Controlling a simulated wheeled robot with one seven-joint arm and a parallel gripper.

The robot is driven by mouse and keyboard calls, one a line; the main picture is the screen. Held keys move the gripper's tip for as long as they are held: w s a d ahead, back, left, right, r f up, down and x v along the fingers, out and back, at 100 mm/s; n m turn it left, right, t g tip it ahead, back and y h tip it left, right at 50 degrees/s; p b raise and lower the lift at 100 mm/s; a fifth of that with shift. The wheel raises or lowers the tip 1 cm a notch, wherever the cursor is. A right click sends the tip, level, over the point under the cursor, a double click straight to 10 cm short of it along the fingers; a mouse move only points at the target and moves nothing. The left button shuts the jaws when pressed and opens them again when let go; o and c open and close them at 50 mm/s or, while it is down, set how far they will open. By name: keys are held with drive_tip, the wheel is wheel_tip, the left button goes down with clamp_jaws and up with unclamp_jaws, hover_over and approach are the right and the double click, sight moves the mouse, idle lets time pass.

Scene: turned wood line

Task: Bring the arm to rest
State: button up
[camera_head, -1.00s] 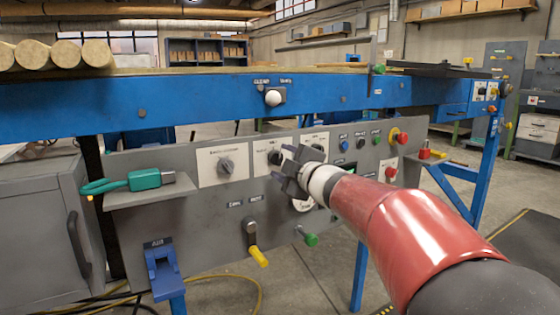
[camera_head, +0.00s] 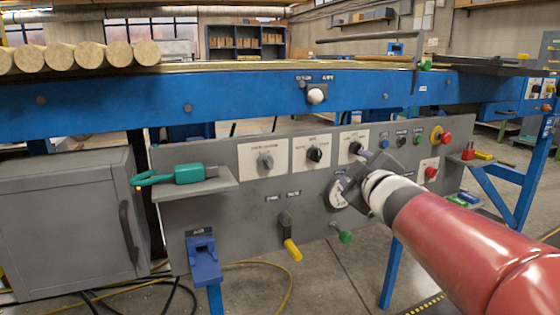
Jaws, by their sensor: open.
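My gripper (camera_head: 362,166), dark grey at the end of my red and white arm, is in front of the grey control panel (camera_head: 225,235), right of its middle. It is open, with nothing visible between its fingers, though they are seen small and partly from behind. It overlaps the third dial (camera_head: 354,137) and the round gauge (camera_head: 339,193) in the picture. I cannot tell whether it touches the panel. My arm reaches in from the lower right and hides the panel's lower right part.
A grey cabinet (camera_head: 60,220) stands left.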

drive_tip(key=s+a+f+m+g+p, duration=0.1)
drive_tip(key=s+f+m+g+p, duration=0.1)
drive_tip(key=s, duration=0.7)
drive_tip(key=s+a+f+m+g+p, duration=0.2)
drive_tip(key=s+f+m+g, duration=0.3)
drive_tip(key=s, duration=0.4)
drive_tip(key=s+a+f+m+g+p, duration=0.2)
drive_tip(key=s+f+m+g+p, duration=0.1)
drive_tip(key=s, duration=0.6)
drive_tip(key=shift+s+a+f+m+g+h, duration=0.2)
drive_tip(key=shift+f+m+g+h, duration=0.15)
drive_tip(key=shift+f+g, duration=0.5)
drive_tip(key=shift+w, duration=0.1)
